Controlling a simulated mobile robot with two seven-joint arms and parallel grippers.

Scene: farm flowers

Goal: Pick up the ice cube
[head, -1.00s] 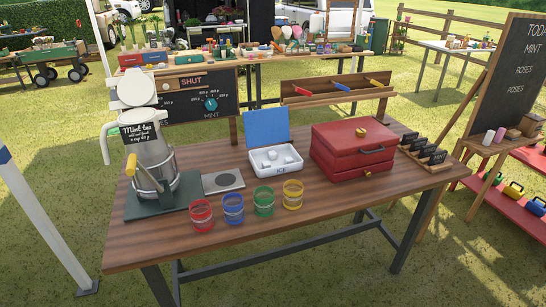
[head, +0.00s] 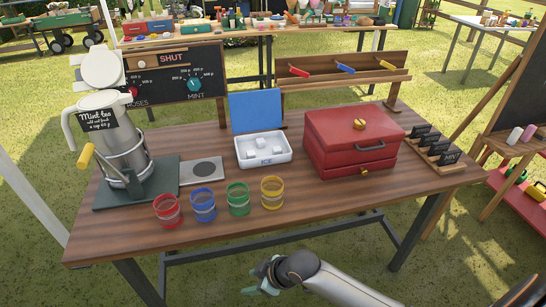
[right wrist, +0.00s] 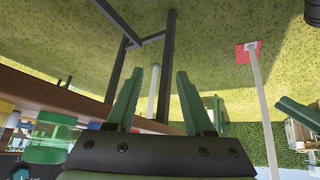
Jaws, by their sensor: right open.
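Several white ice cubes (head: 262,144) lie in a white tray marked ICE (head: 264,161), whose blue lid (head: 255,111) stands open behind it. The tray sits mid-table on the wooden table (head: 330,203). My right gripper (head: 262,275) is low in the head view, in front of the table's near edge and apart from the tray. In the right wrist view its two green fingers (right wrist: 163,100) are spread with nothing between them. My left gripper is not in view.
Red (head: 168,211), blue (head: 204,206), green (head: 238,199) and yellow (head: 272,193) ringed glasses stand in front of the tray. A red box (head: 350,143) is right of it. A mint tea jug (head: 118,140) and a grey plate (head: 203,171) are left.

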